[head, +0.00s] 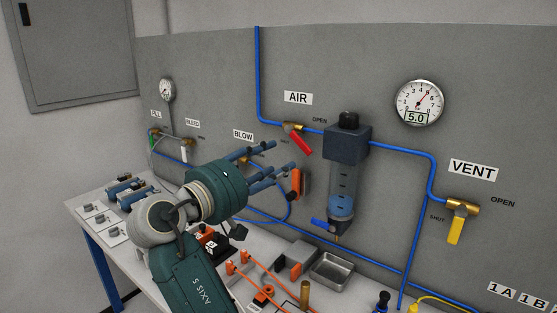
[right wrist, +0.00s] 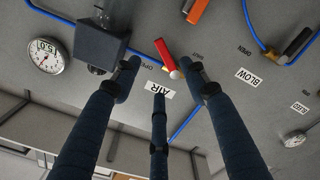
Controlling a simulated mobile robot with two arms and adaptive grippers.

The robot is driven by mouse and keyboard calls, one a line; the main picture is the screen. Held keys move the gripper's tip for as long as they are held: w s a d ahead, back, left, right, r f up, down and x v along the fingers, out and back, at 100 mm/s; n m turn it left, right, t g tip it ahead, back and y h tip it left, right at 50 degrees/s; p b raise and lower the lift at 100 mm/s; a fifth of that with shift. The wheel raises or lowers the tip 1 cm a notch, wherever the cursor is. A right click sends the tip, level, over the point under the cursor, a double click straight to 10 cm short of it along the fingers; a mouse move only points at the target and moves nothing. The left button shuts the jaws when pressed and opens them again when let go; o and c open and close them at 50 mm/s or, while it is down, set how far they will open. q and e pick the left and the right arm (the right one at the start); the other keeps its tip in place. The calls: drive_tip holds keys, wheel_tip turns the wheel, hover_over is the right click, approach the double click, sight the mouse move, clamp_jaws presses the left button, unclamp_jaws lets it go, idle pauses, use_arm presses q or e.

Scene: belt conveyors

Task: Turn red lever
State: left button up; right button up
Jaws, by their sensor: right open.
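The red lever (head: 301,144) is on a brass valve on the grey wall panel, under the AIR label (head: 298,98). It slants down to the right, away from the OPEN mark. My right gripper (head: 270,164) is open and empty, left of and below the lever, its fingers pointing toward the panel. In the right wrist view the red lever (right wrist: 164,52) shows beyond the spread fingers (right wrist: 163,78), apart from them as far as I can tell. My left gripper is not in view.
A filter unit with a clear bowl (head: 342,180) hangs right of the lever. An orange handle (head: 296,184) is just below the fingers. A blue pipe (head: 258,75) runs above. The bench below holds a metal tray (head: 332,271). The yellow VENT lever (head: 455,230) is farther right.

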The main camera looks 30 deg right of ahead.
sight(298, 140)
drive_tip(key=c, duration=0.3)
drive_tip(key=shift+s+d+r+m+p, duration=0.1)
drive_tip(key=shift+d+r+m+p, duration=0.05)
drive_tip(key=shift+r+m+p, duration=0.2)
drive_tip(key=c, duration=0.4)
drive_tip(key=r+m+p, duration=0.1)
drive_tip(key=m, duration=0.1)
drive_tip(key=s+d+r+m+p, duration=0.1)
drive_tip(key=m+p, duration=0.1)
drive_tip(key=d+r+m+y+p, duration=0.1)
drive_tip(key=r+m+p, duration=0.1)
drive_tip(key=shift+s+d+m, duration=0.15)
drive_tip(key=shift+s+m, duration=0.2)
drive_tip(key=shift+s, duration=0.05)
clamp_jaws()
drive_tip(key=w+d+r+m+t+y+p, duration=0.1)
drive_tip(key=w+d+r+m+y+p, duration=0.1)
drive_tip(key=d+m+p, duration=0.7)
drive_tip(key=shift+w+a+f+p, duration=0.1)
drive_tip(key=shift+w+f+p, duration=0.5)
drive_tip(key=shift+w+f, duration=0.3)
drive_tip(key=shift+w+a+f+p, duration=0.1)
drive_tip(key=shift+w+f+p, duration=0.55)
drive_tip(key=shift+f, duration=0.4)
